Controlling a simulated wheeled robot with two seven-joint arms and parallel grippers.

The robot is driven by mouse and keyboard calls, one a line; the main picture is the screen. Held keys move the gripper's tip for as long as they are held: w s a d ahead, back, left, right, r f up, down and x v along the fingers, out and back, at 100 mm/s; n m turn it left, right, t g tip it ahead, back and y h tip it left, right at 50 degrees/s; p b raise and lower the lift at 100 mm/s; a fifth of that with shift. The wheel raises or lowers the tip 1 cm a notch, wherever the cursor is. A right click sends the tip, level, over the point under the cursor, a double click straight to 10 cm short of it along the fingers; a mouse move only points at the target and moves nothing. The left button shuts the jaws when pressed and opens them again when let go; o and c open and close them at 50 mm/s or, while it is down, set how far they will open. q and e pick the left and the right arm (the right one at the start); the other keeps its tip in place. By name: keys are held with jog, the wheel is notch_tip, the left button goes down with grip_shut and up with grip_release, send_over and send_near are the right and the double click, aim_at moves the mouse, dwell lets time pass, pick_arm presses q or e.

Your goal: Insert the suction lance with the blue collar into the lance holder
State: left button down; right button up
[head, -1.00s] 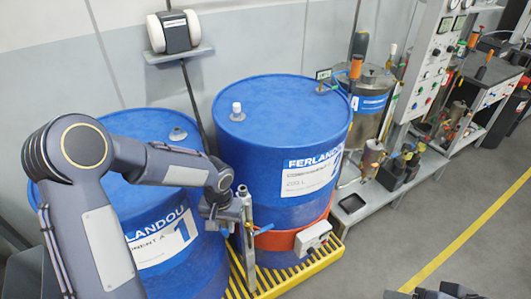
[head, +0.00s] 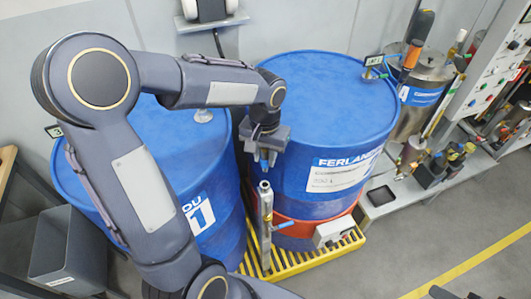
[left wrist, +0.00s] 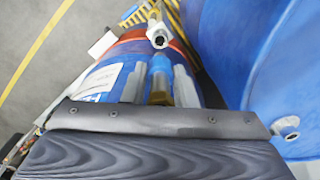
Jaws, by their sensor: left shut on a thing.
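My left gripper (head: 264,157) points down between the two blue drums in the head view. In the left wrist view its fingers (left wrist: 160,90) are shut on the suction lance, whose blue collar (left wrist: 160,65) shows above a brass-coloured part. The rest of the lance is hidden. The lance holder appears to be the upright silver tube (head: 265,218) with a blue side lever, at the yellow grating. Its open top is just below the gripper in the head view and also shows in the left wrist view (left wrist: 158,38). I cannot tell whether lance and tube touch. A dark part, perhaps my right gripper (head: 455,293), shows at the bottom edge.
The left drum (head: 155,145) and right drum (head: 335,100) stand close on both sides of the tube. A white box (head: 332,232) is on the right drum's orange band. Yellow grating (head: 300,258) lies below. A grey bin (head: 70,250) is at left; floor at right is clear.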

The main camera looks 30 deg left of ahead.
aim_at(265, 171)
pick_arm(q)
jog(key=shift+f+b, duration=2.35)
jog(key=shift+f, duration=0.55)
jog(key=shift+f+b, duration=1.65)
jog(key=shift+f, duration=0.25)
jog(key=c, duration=1.1)
grip_release()
jog(key=shift+r, duration=0.1)
notch_tip(265, 171, up, 8)
jog(key=shift+f, duration=0.25)
jog(key=shift+r, duration=0.1)
jog(key=shift+s, duration=0.1)
